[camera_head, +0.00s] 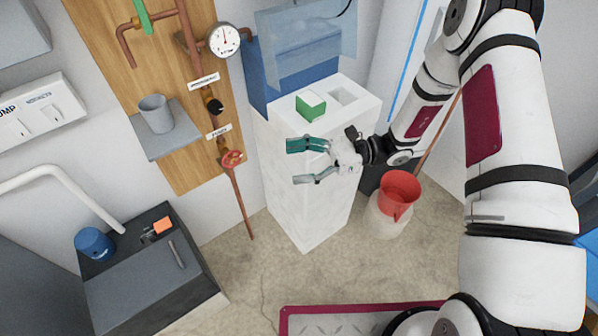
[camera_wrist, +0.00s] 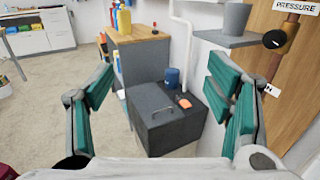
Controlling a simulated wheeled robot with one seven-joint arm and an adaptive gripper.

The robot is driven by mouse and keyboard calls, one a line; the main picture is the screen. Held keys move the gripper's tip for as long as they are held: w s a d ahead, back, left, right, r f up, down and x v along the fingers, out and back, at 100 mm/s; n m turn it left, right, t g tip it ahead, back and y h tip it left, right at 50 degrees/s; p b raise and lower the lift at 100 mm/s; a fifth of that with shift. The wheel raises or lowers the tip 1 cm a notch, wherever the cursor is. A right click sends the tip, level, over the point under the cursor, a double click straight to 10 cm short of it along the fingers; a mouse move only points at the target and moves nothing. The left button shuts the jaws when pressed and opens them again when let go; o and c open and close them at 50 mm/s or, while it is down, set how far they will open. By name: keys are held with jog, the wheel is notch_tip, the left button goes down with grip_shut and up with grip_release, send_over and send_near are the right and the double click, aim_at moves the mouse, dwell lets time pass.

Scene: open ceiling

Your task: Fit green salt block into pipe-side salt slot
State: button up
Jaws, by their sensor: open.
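The green salt block (camera_head: 311,106) stands on top of the white cabinet (camera_head: 322,196), on the side nearer the pipes. Its upper part shows above the top surface. How deep it sits in the pipe-side salt slot, which it covers, I cannot tell. The other salt slot (camera_head: 343,91), to its right, looks empty. My gripper (camera_head: 298,162) is open and empty, in front of the cabinet and below the block in the head view, apart from it. Its fingers point left. The wrist view shows both spread fingers (camera_wrist: 160,78) with nothing between them; the block is not in that view.
A clear panel (camera_head: 310,45) rises behind the cabinet top. Pipes with a pressure gauge (camera_head: 223,39) and a shelf with a grey cup (camera_head: 156,114) are left. A red bucket (camera_head: 398,194) stands right. A dark chest (camera_head: 150,265) is lower left. Floor between is clear.

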jog(key=shift+s+a+f+n+g+h, duration=0.1)
jog(key=shift+s+f+n+g+h, duration=0.05)
jog(key=shift+s+f+n+g, duration=0.35)
jog(key=shift+s+a+f+n+g+h, duration=0.1)
jog(key=shift+s+f+n+g+h, duration=0.15)
jog(key=shift+s+g, duration=0.35)
jog(key=s+d+r+n+t+h, duration=0.3)
jog(key=s+d+r+n+h, duration=0.1)
jog(key=r, duration=0.5)
jog(key=s+d+r+n+t+h, duration=0.4)
jog(key=s+d+r+n+h, duration=0.1)
jog(key=s+d+r+h, duration=0.1)
jog(key=s+d+r+n+t+h, duration=0.3)
jog(key=s+d+r+n+h, duration=0.2)
jog(key=d+r, duration=0.4)
notch_tip(320, 180, up, 4)
jog(key=shift+s+f+t+h, duration=0.15)
jog(key=shift+s+t+h, duration=0.3)
jog(key=shift+h, duration=0.55)
